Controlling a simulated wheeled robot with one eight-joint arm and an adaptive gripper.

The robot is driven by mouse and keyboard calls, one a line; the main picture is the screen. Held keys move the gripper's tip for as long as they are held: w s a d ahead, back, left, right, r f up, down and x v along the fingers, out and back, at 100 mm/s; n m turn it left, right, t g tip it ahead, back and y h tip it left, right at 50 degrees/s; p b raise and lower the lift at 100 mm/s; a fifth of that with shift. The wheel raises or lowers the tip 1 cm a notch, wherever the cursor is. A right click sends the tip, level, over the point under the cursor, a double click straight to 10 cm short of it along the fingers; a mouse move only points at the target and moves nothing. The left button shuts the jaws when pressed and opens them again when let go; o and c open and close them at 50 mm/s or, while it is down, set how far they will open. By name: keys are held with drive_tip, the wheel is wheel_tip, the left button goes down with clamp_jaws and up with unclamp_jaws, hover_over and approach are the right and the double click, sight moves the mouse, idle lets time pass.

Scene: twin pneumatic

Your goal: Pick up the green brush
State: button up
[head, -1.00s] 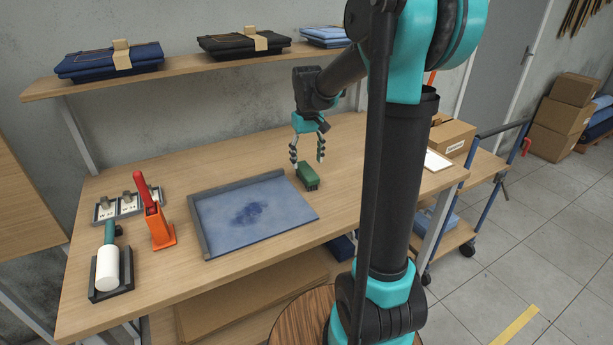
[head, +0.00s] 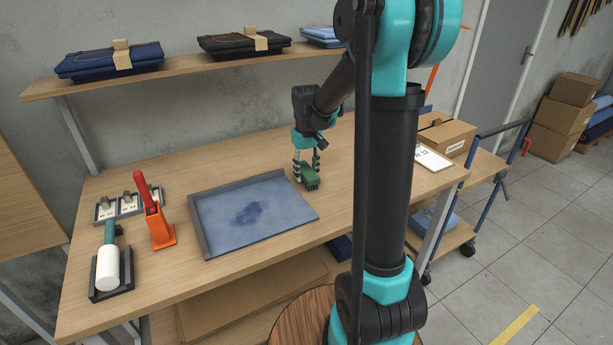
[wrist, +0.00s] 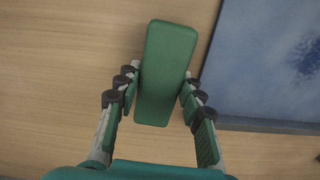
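The green brush (head: 311,179) is a small block on the table, just right of the tray with the blue cloth. In the wrist view the brush (wrist: 166,70) appears as a long, slightly tilted green block between the fingers. My gripper (head: 307,168) is above the brush, pointing down. In the wrist view my gripper (wrist: 161,82) has a finger against each long side of the brush, with no clear gap at the tips. The brush appears to rest on the table; I cannot see its underside.
The grey-edged tray (head: 200,228) holds a stained blue cloth (head: 255,212). An orange tool (head: 158,228) and a white roller (head: 107,268) in a dark holder stand at the left. A cardboard box (head: 447,137) is at the right. A shelf (head: 185,74) with folded clothes hangs above.

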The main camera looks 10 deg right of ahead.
sight(306, 169)
drive_tip(key=c, duration=0.5)
drive_tip(key=shift+r, duration=0.15)
wheel_tip(306, 169, up, 20)
idle(0.3)
drive_tip(key=o, duration=0.5)
drive_tip(key=c, duration=0.3)
drive_tip(key=shift+f, duration=0.25)
